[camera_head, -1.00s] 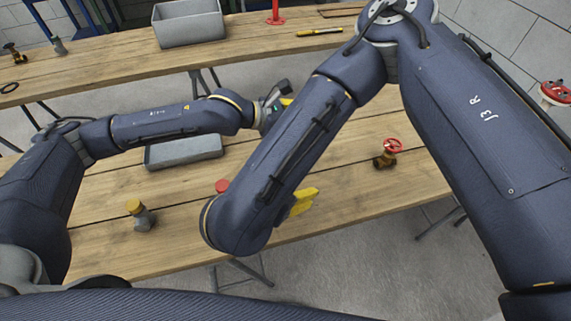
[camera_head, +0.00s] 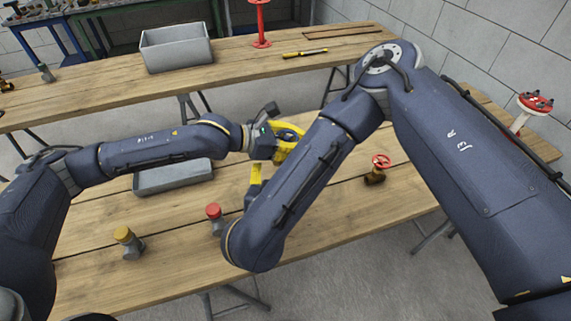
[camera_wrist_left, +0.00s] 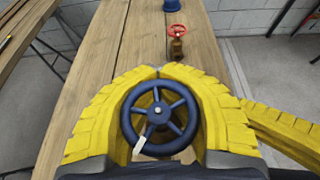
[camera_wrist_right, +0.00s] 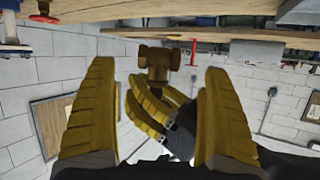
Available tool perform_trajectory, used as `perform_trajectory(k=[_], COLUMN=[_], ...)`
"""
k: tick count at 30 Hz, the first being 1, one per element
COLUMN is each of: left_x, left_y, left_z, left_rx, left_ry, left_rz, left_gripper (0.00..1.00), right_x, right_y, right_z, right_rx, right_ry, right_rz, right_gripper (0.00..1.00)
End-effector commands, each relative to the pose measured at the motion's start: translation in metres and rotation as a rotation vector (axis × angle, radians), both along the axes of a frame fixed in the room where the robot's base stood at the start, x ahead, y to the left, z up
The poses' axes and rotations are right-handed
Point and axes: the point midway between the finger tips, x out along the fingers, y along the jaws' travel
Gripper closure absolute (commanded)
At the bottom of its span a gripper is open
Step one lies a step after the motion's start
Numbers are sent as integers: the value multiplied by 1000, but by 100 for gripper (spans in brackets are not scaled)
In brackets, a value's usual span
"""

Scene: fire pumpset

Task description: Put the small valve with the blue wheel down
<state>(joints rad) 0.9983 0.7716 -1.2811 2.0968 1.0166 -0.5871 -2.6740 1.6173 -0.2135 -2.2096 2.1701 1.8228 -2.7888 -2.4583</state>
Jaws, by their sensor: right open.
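The small valve has a round blue wheel (camera_wrist_left: 158,115), seen in the left wrist view between the yellow fingers of my left gripper (camera_wrist_left: 158,72). These fingers close around it with tips meeting. The wheel (camera_head: 290,133) also shows in the head view inside my left gripper (camera_head: 284,146). The right wrist view shows the valve's brass body (camera_wrist_right: 158,62) beyond the left fingers.
On the near table are a brass valve with a red wheel (camera_head: 376,168), a red-capped fitting (camera_head: 214,220), a yellow-capped fitting (camera_head: 128,243) and a grey tray (camera_head: 172,178). A grey bin (camera_head: 177,48) stands on the far table. Bare planks lie around the red-wheel valve.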

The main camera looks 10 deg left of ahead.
Motion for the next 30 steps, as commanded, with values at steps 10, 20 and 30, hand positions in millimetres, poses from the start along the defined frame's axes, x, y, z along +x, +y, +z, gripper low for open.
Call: perform_trajectory(k=[10, 20, 30], left_x=[0, 0, 0], left_y=[0, 0, 0], left_z=[1, 1, 1], left_rx=[-1, -1, -1], left_ry=[-2, -2, -2], left_rz=[0, 0, 0], left_gripper=[100, 100, 100], right_x=[34, 54, 62], right_y=[-6, -6, -7], right_z=[-16, -24, -26], right_rx=[0, 1, -2], right_ry=[2, 3, -2], right_rz=[-8, -5, -2], right_gripper=[17, 17, 17])
